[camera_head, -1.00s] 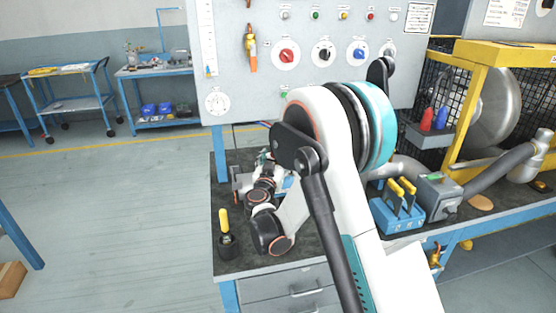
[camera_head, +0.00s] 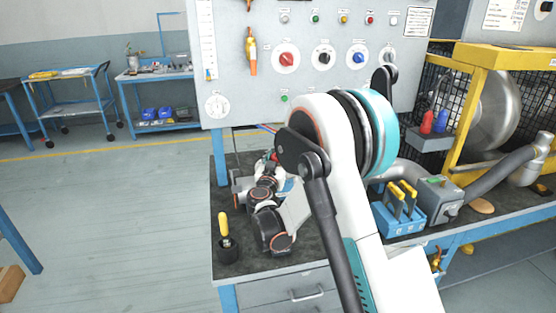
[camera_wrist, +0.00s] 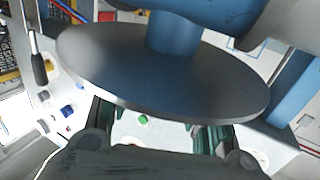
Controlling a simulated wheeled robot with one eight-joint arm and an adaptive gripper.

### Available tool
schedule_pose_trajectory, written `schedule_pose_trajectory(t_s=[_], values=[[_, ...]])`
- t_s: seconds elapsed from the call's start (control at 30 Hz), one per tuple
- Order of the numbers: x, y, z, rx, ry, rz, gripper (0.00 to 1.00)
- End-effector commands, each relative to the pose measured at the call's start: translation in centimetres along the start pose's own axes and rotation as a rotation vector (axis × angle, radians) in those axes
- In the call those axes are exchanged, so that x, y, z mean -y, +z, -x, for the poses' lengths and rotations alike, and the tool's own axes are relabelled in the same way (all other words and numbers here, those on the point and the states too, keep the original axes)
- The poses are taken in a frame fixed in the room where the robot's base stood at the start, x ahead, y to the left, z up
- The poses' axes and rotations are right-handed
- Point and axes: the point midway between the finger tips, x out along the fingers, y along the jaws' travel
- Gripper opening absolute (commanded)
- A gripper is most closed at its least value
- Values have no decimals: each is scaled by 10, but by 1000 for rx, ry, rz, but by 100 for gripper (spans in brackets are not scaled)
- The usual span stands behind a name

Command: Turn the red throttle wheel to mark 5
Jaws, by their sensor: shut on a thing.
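A small patch of red, which I take for the red throttle wheel (camera_head: 274,156), shows at the end of my arm, low in front of the panel. Most of it is hidden by my wrist, and I cannot read any mark on it. In the wrist view my gripper (camera_wrist: 152,120) has its two fingers reaching behind a wide dark grey disc (camera_wrist: 160,75) on a blue stem. The fingertips are hidden by this disc. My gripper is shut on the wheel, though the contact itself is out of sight.
The grey panel (camera_head: 225,65) behind carries a red knob (camera_head: 286,59), a black knob (camera_head: 323,56) and a blue knob (camera_head: 358,57). A yellow-handled tool in a black cup (camera_head: 226,245) stands at the bench's front left. A blue block with yellow-topped levers (camera_head: 398,220) is at right.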

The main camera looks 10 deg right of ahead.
Motion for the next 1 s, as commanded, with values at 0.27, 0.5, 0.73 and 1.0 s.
schedule_pose_trajectory(t_s=[0.27,0.5,0.73,1.0], values=[[-2,-1,0,0,-88,0,21],[-3,0,-1,0,-272,1,21],[-4,0,-2,0,-488,1,21],[-5,0,-3,0,-744,0,21]])
